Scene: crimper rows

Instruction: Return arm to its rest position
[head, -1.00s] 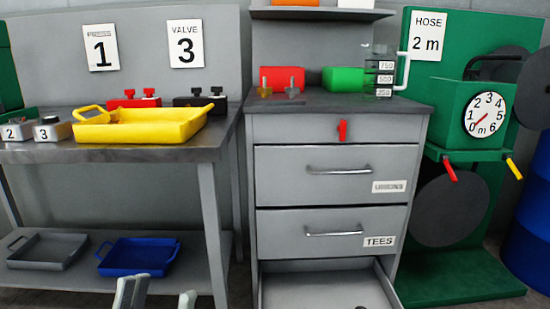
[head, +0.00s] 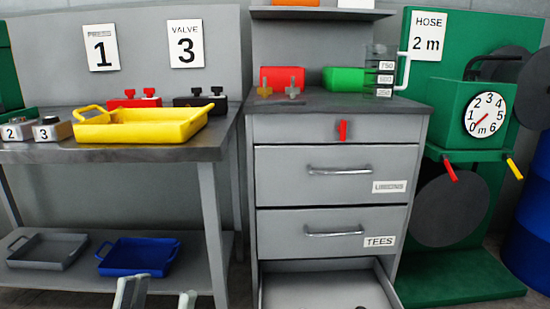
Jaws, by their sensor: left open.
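My left gripper (head: 157,298) shows only by its grey fingertips at the bottom edge of the head view, below the blue tray (head: 138,258). The two fingertips stand apart with nothing between them. The rest of that gripper and its arm are hidden below the frame. My right gripper and arm are not in view.
A grey workbench (head: 206,152) at left bears a yellow tray (head: 150,127). A grey tray (head: 45,251) lies beside the blue one on its lower shelf. The drawer cabinet (head: 335,128) has its bottom drawer (head: 322,288) open. A green hose stand (head: 465,270) is at right.

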